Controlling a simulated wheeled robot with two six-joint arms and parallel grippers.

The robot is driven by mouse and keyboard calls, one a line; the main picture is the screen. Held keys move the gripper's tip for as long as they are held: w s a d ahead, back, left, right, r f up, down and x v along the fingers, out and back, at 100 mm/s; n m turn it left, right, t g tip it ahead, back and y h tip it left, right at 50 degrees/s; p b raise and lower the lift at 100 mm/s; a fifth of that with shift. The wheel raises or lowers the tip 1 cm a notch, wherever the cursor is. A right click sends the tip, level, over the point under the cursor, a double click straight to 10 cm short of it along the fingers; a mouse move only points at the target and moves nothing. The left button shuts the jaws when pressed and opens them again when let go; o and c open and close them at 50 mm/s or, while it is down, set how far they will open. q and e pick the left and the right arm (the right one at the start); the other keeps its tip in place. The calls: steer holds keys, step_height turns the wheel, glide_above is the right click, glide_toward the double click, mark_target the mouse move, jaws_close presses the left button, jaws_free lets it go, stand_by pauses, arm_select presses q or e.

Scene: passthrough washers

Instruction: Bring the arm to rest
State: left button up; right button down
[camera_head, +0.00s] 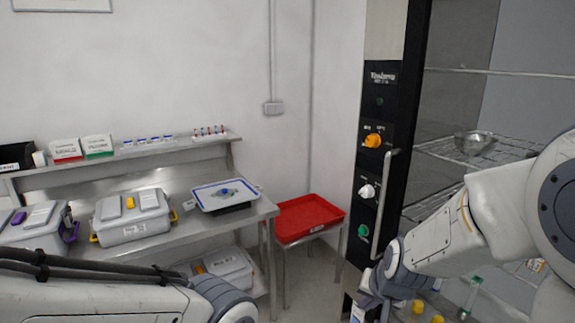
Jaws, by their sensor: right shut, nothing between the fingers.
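My right gripper (369,303) hangs low at the bottom of the view, left of the lower front of the open washer cabinet. It is shut and empty, and its tips are partly cut off by the lower edge. My right arm (492,222) reaches in from the right, in front of the cabinet's opening. My left arm (90,300) lies along the bottom left, with its wrist at the lower edge. The left gripper is out of view.
The washer's black control panel (374,130) and vertical handle (387,200) stand close to my right wrist. A metal bowl (474,142) sits on a wire rack inside. A red tray (308,217) rests on a stand. A steel bench at left holds grey lidded boxes (132,222) and a blue-rimmed tray (225,193).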

steer(key=s+d+f+n+g, duration=0.25)
steer(key=s+n, duration=0.25)
steer(key=s, duration=0.4)
steer(key=s+a+r+n+g, duration=0.1)
steer(key=s+a+r+n, duration=0.1)
steer(key=s+a, duration=0.5)
steer(key=s+a+r+n+g+b, duration=0.1)
steer(key=s+a+r+n+g, duration=0.1)
steer(key=s+a+n, duration=0.3)
steer(key=s+a, duration=0.2)
steer(key=shift+s+a, duration=0.25)
steer(key=shift+s, duration=0.05)
